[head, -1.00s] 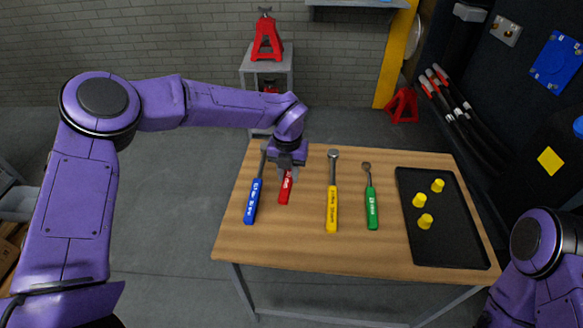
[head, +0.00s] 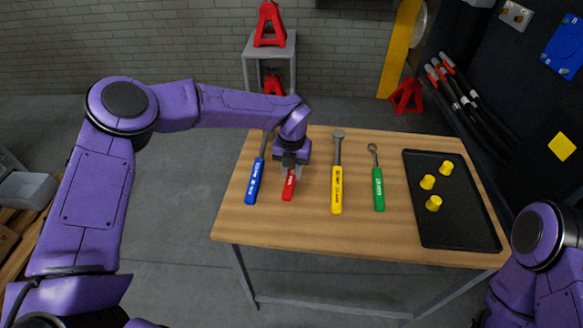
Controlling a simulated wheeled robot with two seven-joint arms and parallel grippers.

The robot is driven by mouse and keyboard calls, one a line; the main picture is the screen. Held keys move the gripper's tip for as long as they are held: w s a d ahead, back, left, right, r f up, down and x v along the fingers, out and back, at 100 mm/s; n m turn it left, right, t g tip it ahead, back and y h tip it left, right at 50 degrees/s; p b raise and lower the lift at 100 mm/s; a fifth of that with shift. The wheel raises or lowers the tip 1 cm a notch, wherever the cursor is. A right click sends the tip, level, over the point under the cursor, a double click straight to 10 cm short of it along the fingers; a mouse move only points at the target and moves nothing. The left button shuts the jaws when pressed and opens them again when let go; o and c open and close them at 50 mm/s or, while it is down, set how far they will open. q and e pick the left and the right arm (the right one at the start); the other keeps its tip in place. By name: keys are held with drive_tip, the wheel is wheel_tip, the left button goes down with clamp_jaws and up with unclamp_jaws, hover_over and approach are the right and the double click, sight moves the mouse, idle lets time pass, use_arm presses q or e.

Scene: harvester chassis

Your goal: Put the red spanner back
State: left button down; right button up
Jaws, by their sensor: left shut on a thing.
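The red spanner (head: 288,187) is on or just above the wooden table, between the blue-handled tool and the yellow-handled tool. Its red handle points toward the front edge; its far end is hidden under my gripper. My left gripper (head: 290,170) points down over it and is shut on it. I cannot tell whether the spanner touches the table top. My right arm (head: 545,250) shows at the right edge, but its gripper is out of view.
The wooden table (head: 300,235) also holds a blue-handled tool (head: 254,182), a yellow-handled tool (head: 336,190) and a green-handled spanner (head: 378,188), lying roughly parallel. A black tray (head: 450,232) with yellow caps (head: 433,203) is at the right. The table's front strip is clear.

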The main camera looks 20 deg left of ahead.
use_arm(q)
drive_tip(key=shift+s+r, duration=0.1)
drive_tip(key=c, duration=0.8)
unclamp_jaws()
wheel_tip(320, 180, up, 10)
drive_tip(key=shift+s+r+b, duration=0.1)
drive_tip(key=shift+r+b, duration=0.15)
drive_tip(key=shift+b, duration=0.35)
